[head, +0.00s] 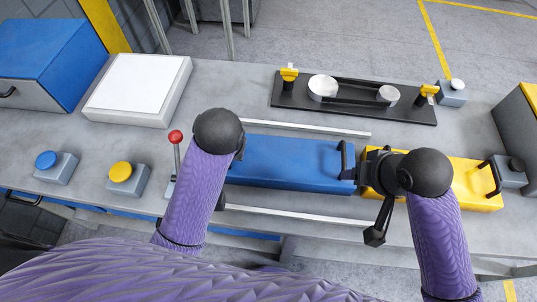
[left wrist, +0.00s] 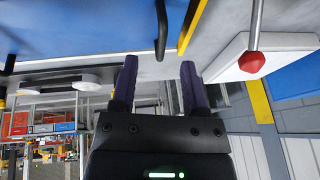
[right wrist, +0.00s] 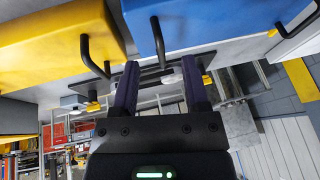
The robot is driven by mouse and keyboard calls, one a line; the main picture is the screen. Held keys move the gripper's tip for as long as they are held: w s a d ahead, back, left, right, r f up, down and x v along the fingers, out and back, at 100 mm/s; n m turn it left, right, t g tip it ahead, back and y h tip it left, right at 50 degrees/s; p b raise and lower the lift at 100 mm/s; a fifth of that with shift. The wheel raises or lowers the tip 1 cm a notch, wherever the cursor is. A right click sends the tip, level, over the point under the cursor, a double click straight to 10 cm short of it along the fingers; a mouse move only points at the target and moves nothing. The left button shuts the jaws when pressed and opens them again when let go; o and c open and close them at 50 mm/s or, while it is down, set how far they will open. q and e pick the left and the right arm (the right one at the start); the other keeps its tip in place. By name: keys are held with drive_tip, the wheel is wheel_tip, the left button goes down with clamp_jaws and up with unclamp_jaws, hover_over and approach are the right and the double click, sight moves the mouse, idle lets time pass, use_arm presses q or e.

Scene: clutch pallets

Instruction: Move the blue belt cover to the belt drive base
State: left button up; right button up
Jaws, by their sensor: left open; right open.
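The blue belt cover (head: 285,163) lies flat between two light rails in the middle of the table, with a black handle (head: 346,160) at its right end. The belt drive base (head: 410,112) is a black plate behind it, with two pale pulleys and a belt. My right gripper (right wrist: 158,85) is open, with the right handle (right wrist: 158,42) just beyond and between its fingertips. My left gripper (left wrist: 158,85) is open at the cover's left end, with a black handle (left wrist: 162,30) ahead between its fingertips. My left arm hides much of that end in the head view.
A yellow cover (head: 470,180) lies right of the blue cover, close to my right gripper. A red-knobbed lever (head: 176,137) stands by my left arm. A white-topped box (head: 137,85), a blue box (head: 45,50) and button boxes stand around. Free tabletop lies between cover and base.

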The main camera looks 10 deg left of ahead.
sight(345, 161)
use_arm(q)
drive_tip(key=w+r, duration=0.2)
drive_tip(key=w, duration=0.1)
drive_tip(key=shift+r+n+y, duration=0.1)
drive_tip(key=shift+n+y, duration=0.2)
use_arm(e)
drive_tip(key=w+r, duration=0.2)
drive_tip(key=w, duration=0.1)
drive_tip(key=shift+d, duration=0.1)
use_arm(q)
drive_tip(key=x, duration=1)
drive_tip(key=shift+w, duration=0.15)
use_arm(e)
drive_tip(key=x, duration=1)
drive_tip(key=shift+w, duration=0.2)
use_arm(q)
drive_tip(key=shift+c, duration=0.2)
use_arm(e)
drive_tip(key=shift+c, duration=0.2)
use_arm(q)
clamp_jaws()
use_arm(e)
clamp_jaws()
